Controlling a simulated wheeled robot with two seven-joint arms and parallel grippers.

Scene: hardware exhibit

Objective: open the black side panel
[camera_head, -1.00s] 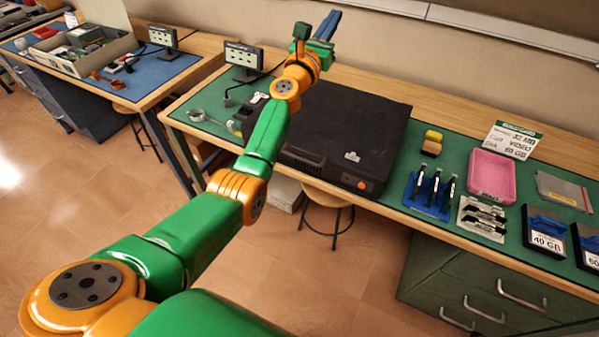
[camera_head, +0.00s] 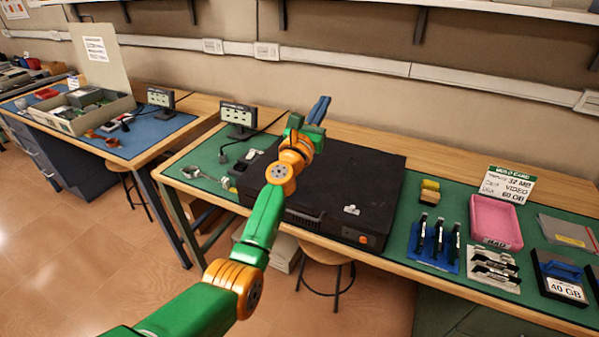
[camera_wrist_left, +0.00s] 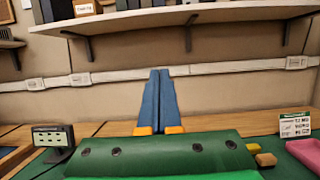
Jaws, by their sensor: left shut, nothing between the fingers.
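A black computer case (camera_head: 374,226) lies flat on the green mat of the workbench. Its broad black side panel (camera_head: 362,185) faces up and looks closed. A small light label and an orange button show near the front right corner. My left gripper (camera_head: 319,108) appears above the back part of the case, with its blue fingers pointing up and away. The fingers are together and empty, as the left wrist view (camera_wrist_left: 160,97) also shows. My left forearm hides part of the case's left side. My right gripper is not in view.
A small display unit (camera_head: 239,115) stands behind the case on the left. Right of the case are yellow sponges (camera_head: 430,191), a blue tool holder (camera_head: 433,244), a pink tray (camera_head: 495,221) and a sign (camera_head: 508,184). A stool (camera_head: 326,258) stands below the bench.

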